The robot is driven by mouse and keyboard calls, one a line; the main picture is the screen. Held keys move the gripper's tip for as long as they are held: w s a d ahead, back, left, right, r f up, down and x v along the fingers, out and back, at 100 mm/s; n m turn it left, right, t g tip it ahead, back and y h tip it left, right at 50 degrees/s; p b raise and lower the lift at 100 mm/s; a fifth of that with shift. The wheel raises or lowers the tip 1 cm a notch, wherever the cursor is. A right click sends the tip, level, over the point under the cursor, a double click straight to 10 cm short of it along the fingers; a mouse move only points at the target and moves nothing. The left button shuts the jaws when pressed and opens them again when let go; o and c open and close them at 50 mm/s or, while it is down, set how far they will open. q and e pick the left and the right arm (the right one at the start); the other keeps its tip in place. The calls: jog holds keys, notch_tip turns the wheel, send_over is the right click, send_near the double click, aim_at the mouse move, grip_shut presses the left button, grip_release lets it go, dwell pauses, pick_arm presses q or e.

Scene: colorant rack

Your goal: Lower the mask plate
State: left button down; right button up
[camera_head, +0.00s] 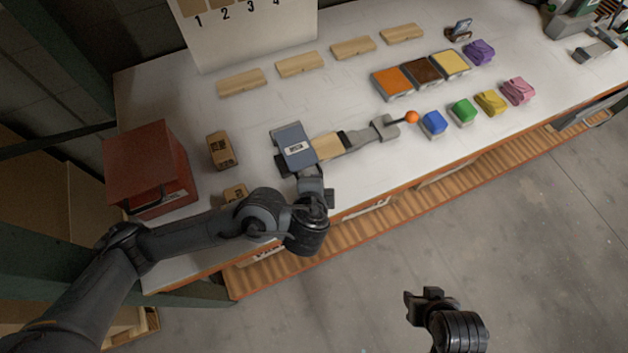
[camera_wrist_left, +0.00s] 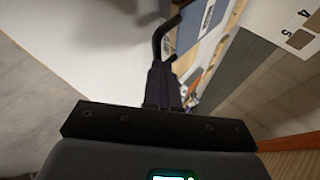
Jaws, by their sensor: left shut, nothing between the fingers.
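The likely mask plate is a blue-grey rectangular plate (camera_head: 293,146) with a small white label, on a fixture near the table's front edge. It looks tilted in the head view; how far it is raised I cannot tell. My left gripper (camera_head: 311,176) is at the plate's near right corner. In the left wrist view the shut fingers (camera_wrist_left: 164,82) point at a bent black bar (camera_wrist_left: 157,42) beside the blue plate (camera_wrist_left: 190,30); whether they touch is unclear. My right gripper (camera_head: 430,297) hangs over the floor, away from the table; its finger gap is unclear.
Right of the plate are a wooden piece (camera_head: 327,146) and a grey clamp (camera_head: 385,127) with an orange ball (camera_head: 411,117). A red box (camera_head: 150,165) and a brown block (camera_head: 222,150) stand left. Coloured blocks and trays stand right. The white table (camera_head: 250,115) has bare space behind the plate.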

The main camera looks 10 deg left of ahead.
pick_arm(q)
jog(key=shift+s+a+f, duration=0.15)
jog(key=shift+f, duration=0.75)
jog(key=shift+s+r, duration=0.15)
jog(key=shift+r, duration=0.15)
jog(key=r+p+v, duration=0.1)
jog(key=p+v, duration=0.1)
jog(key=v, duration=0.5)
jog(key=shift+r, duration=0.25)
